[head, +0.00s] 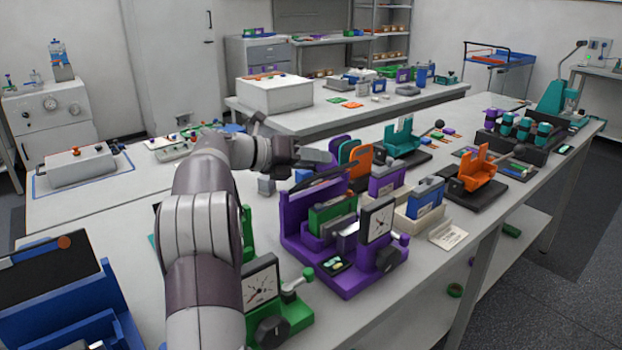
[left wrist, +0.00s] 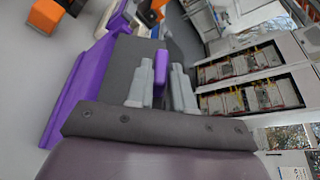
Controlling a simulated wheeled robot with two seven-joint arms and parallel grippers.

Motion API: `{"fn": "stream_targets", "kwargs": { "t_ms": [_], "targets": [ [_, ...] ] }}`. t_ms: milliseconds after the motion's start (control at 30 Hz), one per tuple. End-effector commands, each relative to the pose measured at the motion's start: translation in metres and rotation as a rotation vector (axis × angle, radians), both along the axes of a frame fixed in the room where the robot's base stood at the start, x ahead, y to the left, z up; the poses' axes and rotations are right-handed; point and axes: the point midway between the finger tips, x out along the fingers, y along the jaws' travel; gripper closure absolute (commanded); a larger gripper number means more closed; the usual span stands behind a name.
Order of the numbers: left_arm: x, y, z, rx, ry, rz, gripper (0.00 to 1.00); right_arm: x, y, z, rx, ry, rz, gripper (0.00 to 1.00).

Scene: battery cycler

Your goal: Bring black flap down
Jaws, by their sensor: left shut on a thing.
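The purple cycler (head: 290,222) stands on the bench in the middle of the head view, with a green battery block (head: 332,214) in it and a white dial on its right. Its black flap (head: 322,186) is raised and tilted above the block. In the left wrist view, the dark flap panel (left wrist: 136,58) lies beyond the fingers. My left gripper (head: 318,158) is at the flap's upper edge. Its grey fingers (left wrist: 160,90) are shut on a purple tab (left wrist: 160,72) by the panel. Whether the tab belongs to the flap is hard to tell. My right gripper is not in view.
A green cycler (head: 285,315) is partly hidden behind my left arm, and a blue one (head: 70,310) stands at lower left. Purple-and-white (head: 386,182) and blue-and-white (head: 424,203) units stand right of the purple cycler. The bench's front edge runs along the right.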

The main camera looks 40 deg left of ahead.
Motion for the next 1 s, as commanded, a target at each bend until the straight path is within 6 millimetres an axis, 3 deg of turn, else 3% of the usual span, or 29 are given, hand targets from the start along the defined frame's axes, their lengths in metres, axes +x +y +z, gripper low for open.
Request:
{"fn": "stream_targets", "kwargs": {
  "t_ms": [33,500,700,1000],
  "targets": [
    [-0.001,-0.004,-0.01,0.044,-0.015,-0.002,1.0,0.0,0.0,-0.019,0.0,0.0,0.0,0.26],
    [-0.008,-0.027,-0.023,0.455,-0.133,-0.002,1.0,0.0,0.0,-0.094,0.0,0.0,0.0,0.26],
    [-0.01,-0.033,-0.028,0.588,-0.171,-0.001,1.0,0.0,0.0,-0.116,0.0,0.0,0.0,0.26],
    [-0.011,-0.038,-0.032,0.705,-0.204,-0.001,1.0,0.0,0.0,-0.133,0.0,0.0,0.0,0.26]
  ]
}}
